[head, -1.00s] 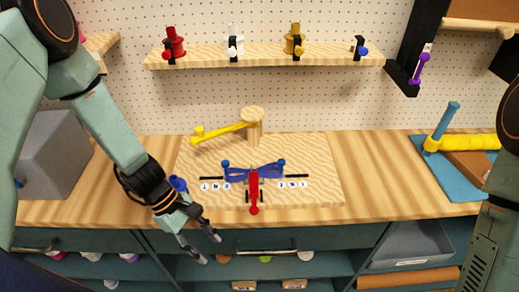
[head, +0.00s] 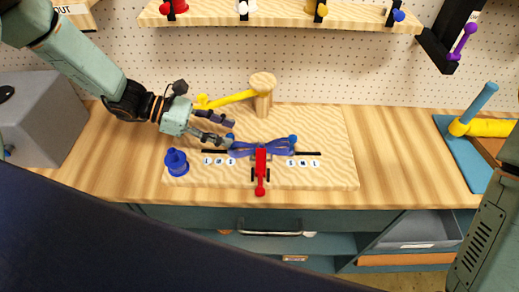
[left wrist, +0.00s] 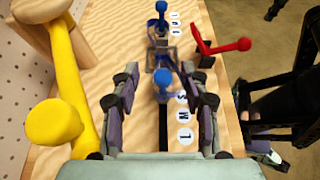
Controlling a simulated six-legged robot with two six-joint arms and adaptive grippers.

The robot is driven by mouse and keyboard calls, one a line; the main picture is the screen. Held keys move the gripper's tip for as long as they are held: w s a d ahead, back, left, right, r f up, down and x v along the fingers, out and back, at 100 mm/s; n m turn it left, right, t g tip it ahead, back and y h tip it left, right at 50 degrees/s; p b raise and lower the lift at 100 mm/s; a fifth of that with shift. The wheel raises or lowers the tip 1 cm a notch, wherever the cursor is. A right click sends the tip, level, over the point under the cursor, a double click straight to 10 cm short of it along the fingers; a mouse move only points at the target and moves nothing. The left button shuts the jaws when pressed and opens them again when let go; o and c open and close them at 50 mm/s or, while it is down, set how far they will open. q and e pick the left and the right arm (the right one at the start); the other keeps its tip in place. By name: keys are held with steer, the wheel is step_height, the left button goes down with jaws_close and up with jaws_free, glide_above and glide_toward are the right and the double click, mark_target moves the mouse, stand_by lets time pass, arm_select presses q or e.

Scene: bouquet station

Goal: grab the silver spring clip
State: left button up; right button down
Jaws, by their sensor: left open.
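My left gripper (head: 228,132) is open and empty, with its fingers pointing right over the left part of the wooden board (head: 335,170). In the left wrist view its two fingers (left wrist: 160,82) are spread either side of a blue knob (left wrist: 162,84). No silver spring clip can be made out for certain. A small grey, metal-looking piece (left wrist: 163,52) shows beyond the knob in the left wrist view, partly hidden by blue parts. A blue bow-shaped piece (head: 275,148) and a red lever (head: 261,170) sit mid-board. My right gripper is out of view.
A wooden post (head: 263,100) with a yellow arm (head: 230,98) stands close behind my left gripper. A blue spool (head: 176,162) stands at the board's left front. A grey box (head: 40,118) is further left.

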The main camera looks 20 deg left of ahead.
mark_target(259, 143)
arm_select(q)
steer(key=x, duration=0.3)
steer(key=shift+s+d+r, duration=0.1)
steer(key=shift+s+d, duration=0.2)
steer(key=shift+w+f, duration=0.1)
steer(key=shift+f, duration=0.15)
steer(key=shift+w+d+f, duration=0.15)
steer(key=shift+d+f, duration=0.05)
steer(key=shift+d, duration=0.1)
steer(key=x, duration=0.4)
steer(key=shift+d+r, duration=0.15)
steer(key=shift+d, duration=0.25)
steer(key=shift+a, duration=0.35)
steer(key=shift+c, duration=0.3)
steer(key=shift+w+d, duration=0.1)
steer(key=shift+d, duration=0.25)
steer(key=c, duration=0.5)
steer(key=shift+a, duration=0.25)
jaws_close()
